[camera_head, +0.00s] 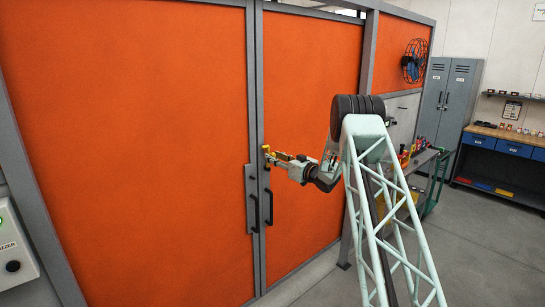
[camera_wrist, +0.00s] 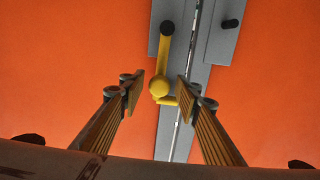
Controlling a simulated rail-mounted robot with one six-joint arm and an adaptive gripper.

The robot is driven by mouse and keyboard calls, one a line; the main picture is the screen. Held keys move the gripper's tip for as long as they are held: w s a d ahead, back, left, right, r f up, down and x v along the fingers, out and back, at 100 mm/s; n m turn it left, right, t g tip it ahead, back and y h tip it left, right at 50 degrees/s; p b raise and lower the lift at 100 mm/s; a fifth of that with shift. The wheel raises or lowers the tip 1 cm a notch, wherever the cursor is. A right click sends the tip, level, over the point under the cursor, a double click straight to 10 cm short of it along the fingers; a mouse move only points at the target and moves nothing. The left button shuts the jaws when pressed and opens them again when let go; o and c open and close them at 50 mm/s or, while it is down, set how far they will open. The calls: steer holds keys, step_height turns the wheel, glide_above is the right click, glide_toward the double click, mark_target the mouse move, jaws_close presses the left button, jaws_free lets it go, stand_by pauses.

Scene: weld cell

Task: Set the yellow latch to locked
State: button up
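The yellow latch (camera_head: 266,149) is on the grey door frame, at the seam between two orange panels. In the wrist view the latch (camera_wrist: 163,62) is a yellow bar with a dark round end at the top and a yellow ball at the lower end. A short yellow piece sits just below the ball. My gripper (camera_head: 275,156) is at the latch in the head view. In the wrist view my gripper (camera_wrist: 159,93) is open, with one finger on each side of the ball and visible gaps to both. I cannot tell the depth between fingertips and ball.
Dark door handles (camera_head: 269,207) stand out below the latch. A cart with coloured items (camera_head: 418,154) is right of my arm. Grey lockers (camera_head: 446,98) and a workbench (camera_head: 505,140) stand farther right. A grey control box (camera_head: 12,249) is at left. Floor at right is clear.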

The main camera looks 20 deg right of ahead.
steer(key=shift+w+a, duration=0.15)
steer(key=shift+w, duration=0.5)
steer(key=shift+c, duration=0.4)
jaws_close()
